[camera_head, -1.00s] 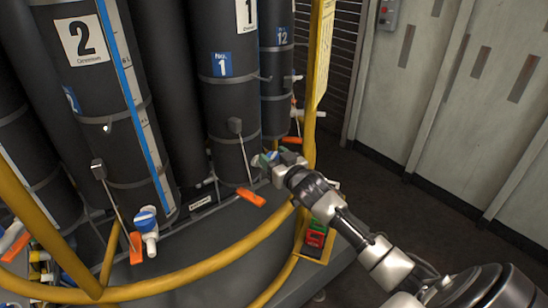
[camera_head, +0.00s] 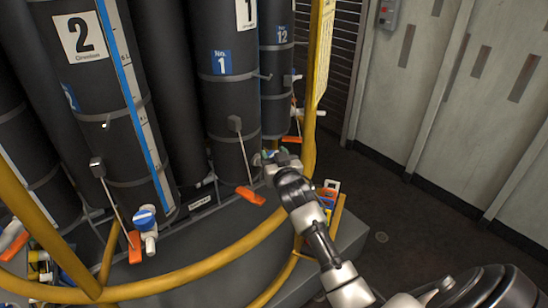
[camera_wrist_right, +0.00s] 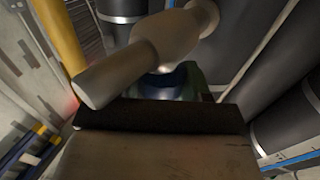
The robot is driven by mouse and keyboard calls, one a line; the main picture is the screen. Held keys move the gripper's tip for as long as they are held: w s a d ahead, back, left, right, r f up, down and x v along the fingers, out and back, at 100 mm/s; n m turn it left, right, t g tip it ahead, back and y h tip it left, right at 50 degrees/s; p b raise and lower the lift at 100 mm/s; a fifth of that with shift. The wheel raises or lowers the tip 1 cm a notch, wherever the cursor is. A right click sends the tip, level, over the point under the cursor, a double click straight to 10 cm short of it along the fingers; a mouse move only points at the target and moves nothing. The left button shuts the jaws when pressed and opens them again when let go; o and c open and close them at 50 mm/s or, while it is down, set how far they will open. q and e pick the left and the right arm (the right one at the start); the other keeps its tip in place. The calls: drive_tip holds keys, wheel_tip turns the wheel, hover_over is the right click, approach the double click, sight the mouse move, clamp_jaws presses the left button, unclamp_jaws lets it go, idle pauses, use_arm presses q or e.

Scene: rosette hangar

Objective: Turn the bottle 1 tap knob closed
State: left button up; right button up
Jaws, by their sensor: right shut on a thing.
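Bottle 1 (camera_head: 228,95) is a tall dark cylinder with a blue "No. 1" label, left of the yellow post. My right gripper (camera_head: 270,164) is at the tap at its lower right and is shut on the tap knob. Only a bit of blue and green of the knob (camera_head: 269,153) shows past the gripper. In the right wrist view, a blue part of the knob (camera_wrist_right: 168,80) shows beyond the dark finger pad (camera_wrist_right: 160,115). A pale rounded body (camera_wrist_right: 150,50), seemingly the tap, crosses above it. The knob's angle is mostly hidden. My left gripper is not in view.
Bottle 2 (camera_head: 85,80) stands to the left, with its blue-and-white tap (camera_head: 146,222). Orange tags (camera_head: 250,195) hang near the bottles. A yellow rail (camera_head: 200,268) curves in front, and a yellow post (camera_head: 313,100) stands right of the gripper. The floor at right is clear.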

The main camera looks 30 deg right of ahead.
drive_tip(key=shift+r, duration=0.15)
drive_tip(key=o, duration=0.9)
drive_tip(key=shift+s+a+f, duration=0.15)
drive_tip(key=shift+s+f, duration=0.1)
drive_tip(key=shift+s, duration=0.25)
drive_tip(key=b+v, duration=0.2)
drive_tip(key=v, duration=0.7)
drive_tip(key=shift+s+a+r, duration=0.15)
drive_tip(key=shift+s, duration=0.2)
